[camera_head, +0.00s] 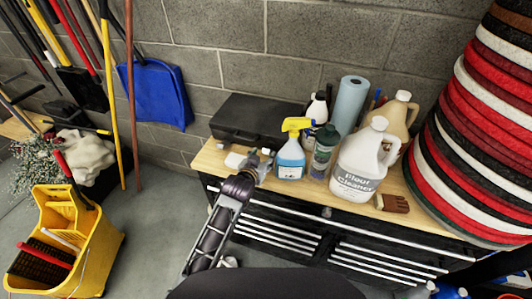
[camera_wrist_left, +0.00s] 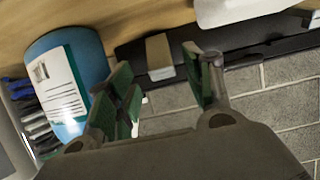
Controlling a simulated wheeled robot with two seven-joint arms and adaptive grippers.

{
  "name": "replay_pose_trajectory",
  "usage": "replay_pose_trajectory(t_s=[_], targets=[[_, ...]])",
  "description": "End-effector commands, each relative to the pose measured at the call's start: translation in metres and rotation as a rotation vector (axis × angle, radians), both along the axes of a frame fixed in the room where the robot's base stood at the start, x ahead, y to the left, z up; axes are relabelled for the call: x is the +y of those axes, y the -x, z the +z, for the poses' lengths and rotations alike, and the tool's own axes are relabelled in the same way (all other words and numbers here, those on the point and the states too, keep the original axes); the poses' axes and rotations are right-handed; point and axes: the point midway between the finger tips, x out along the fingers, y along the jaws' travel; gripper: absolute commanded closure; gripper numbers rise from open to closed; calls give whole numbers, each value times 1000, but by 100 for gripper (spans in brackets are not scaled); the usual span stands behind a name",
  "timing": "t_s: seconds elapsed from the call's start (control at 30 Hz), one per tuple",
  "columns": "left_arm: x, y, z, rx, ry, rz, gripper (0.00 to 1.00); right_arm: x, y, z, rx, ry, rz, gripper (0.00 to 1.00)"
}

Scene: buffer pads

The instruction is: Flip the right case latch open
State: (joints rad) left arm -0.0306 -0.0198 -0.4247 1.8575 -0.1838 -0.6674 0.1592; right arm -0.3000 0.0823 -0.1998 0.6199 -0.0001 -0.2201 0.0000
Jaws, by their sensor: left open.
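The black case (camera_head: 255,120) lies shut on the wooden bench against the block wall in the head view. Its dark front edge crosses the left wrist view (camera_wrist_left: 240,56). A small tan-and-grey block on that edge looks like the right latch (camera_wrist_left: 160,57); whether it is flipped is unclear. My left gripper (camera_head: 257,165) is in front of the case, left of the blue spray bottle (camera_head: 291,158). In the wrist view its green-padded fingers (camera_wrist_left: 165,88) are apart and empty, with the latch showing beyond the gap. My right gripper is not visible.
The spray bottle stands close by the left gripper, also in the wrist view (camera_wrist_left: 68,80). A white item (camera_head: 234,160) lies on the bench (camera_head: 209,158) left of the gripper. Several bottles, a blue paper roll (camera_head: 350,103) and a floor cleaner jug (camera_head: 358,165) crowd the right.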

Motion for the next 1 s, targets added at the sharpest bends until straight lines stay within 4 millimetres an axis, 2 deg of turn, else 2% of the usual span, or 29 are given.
replay_pose_trajectory(t_s=[0.5,1.0], targets=[[-11,-34,-14,0,0,1,48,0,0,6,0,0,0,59],[-13,-42,-18,0,0,0,48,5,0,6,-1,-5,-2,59]])
